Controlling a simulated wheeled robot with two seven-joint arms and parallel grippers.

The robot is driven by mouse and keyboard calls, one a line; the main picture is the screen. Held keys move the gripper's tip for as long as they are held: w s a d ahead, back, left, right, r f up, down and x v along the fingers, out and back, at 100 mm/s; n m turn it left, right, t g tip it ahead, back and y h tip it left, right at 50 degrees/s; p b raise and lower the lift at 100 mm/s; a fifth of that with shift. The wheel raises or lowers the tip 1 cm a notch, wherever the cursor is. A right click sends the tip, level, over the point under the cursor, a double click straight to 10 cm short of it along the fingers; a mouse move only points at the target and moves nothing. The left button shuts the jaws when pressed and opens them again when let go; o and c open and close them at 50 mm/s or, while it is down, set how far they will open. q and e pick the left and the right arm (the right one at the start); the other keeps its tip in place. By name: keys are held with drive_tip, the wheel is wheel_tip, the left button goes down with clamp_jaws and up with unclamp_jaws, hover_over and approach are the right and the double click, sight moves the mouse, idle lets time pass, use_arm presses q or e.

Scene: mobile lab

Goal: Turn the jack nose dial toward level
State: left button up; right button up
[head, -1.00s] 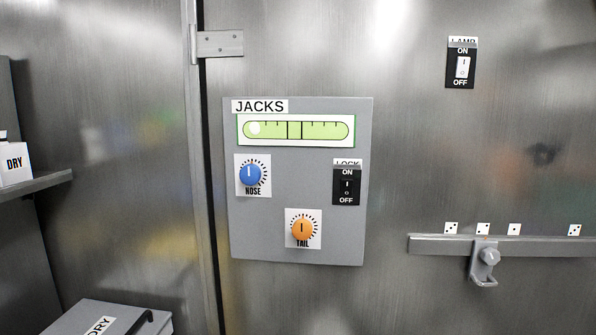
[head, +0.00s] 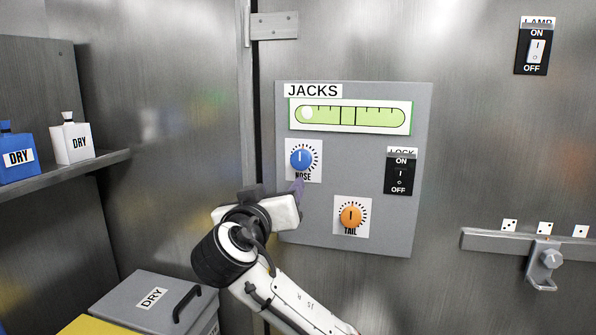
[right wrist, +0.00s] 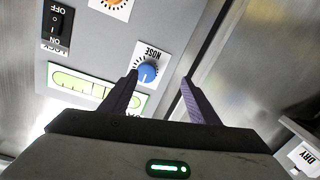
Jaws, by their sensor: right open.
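The blue nose dial (head: 302,159) is on the upper left of the grey jacks panel (head: 405,225), its white mark pointing about straight up. Above it, the green level vial (head: 375,116) has its pale bubble at the far left end, away from the centre lines. My right gripper (head: 297,190) is just below the nose dial; its dark body partly hides the fingers. In the right wrist view, turned upside down, the gripper (right wrist: 160,80) is open and empty. The nose dial (right wrist: 147,72) appears between the fingertips, closer to the left one. My left gripper is not in view.
The orange tail dial (head: 350,216) sits lower right of the nose dial, and the black lock switch (head: 398,176) is at the panel's right. A shelf (head: 105,160) with bottles is at left. A grey box (head: 140,316) stands below.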

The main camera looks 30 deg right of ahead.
sight(300, 160)
drive_tip(key=shift+m+g+h, duration=0.3)
drive_tip(key=shift+m+h, duration=0.3)
drive_tip(key=shift+m, duration=0.1)
drive_tip(key=w+d+r, duration=0.1)
drive_tip(key=w+d, duration=0.1)
drive_tip(key=d, duration=0.1)
drive_tip(key=w+d+r+p, duration=0.1)
drive_tip(key=d, duration=0.1)
drive_tip(key=w+d+r, duration=0.1)
drive_tip(key=w+d, duration=0.1)
drive_tip(key=d, duration=0.1)
drive_tip(key=shift+w+d+r+p, duration=0.1)
drive_tip(key=shift+w+d+p, duration=0.25)
drive_tip(key=c, duration=1)
